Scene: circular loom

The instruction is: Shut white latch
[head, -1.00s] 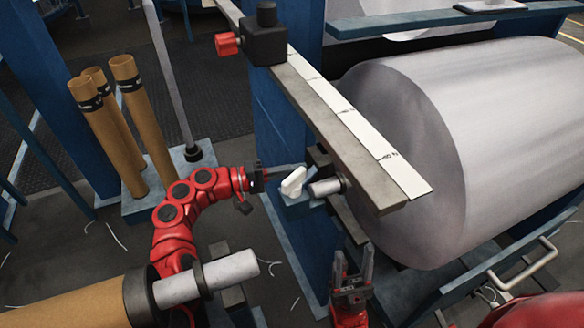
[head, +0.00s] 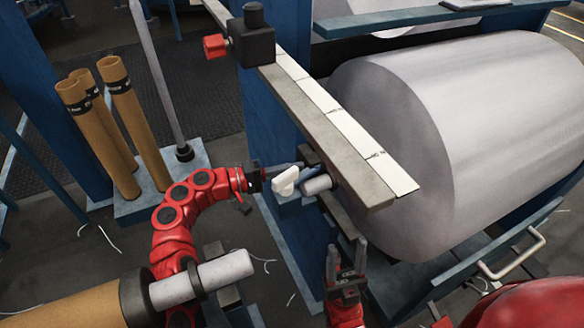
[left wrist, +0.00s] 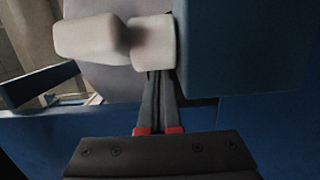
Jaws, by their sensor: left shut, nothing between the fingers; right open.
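The white latch (head: 285,181) is on a blue bracket on the near face of the blue frame post, left of a grey shaft end (head: 316,185). In the left wrist view, the latch (left wrist: 90,40) is a rounded white lever reaching left from a paler round hub (left wrist: 153,42). My left gripper (head: 293,167) is shut and empty. Its fingertips (left wrist: 158,72) are at the lower edge of the hub, close to or touching it; I cannot tell which. My right gripper (head: 346,255) is open and empty, pointing up below the shaft end.
A grey beam with a white measuring strip (head: 340,128) runs above the latch. A large silver roll (head: 430,140) fills the right. A black block with a red knob (head: 250,38) sits on the beam. Cardboard tubes (head: 130,120) stand at left. A blue block (left wrist: 240,50) borders the hub.

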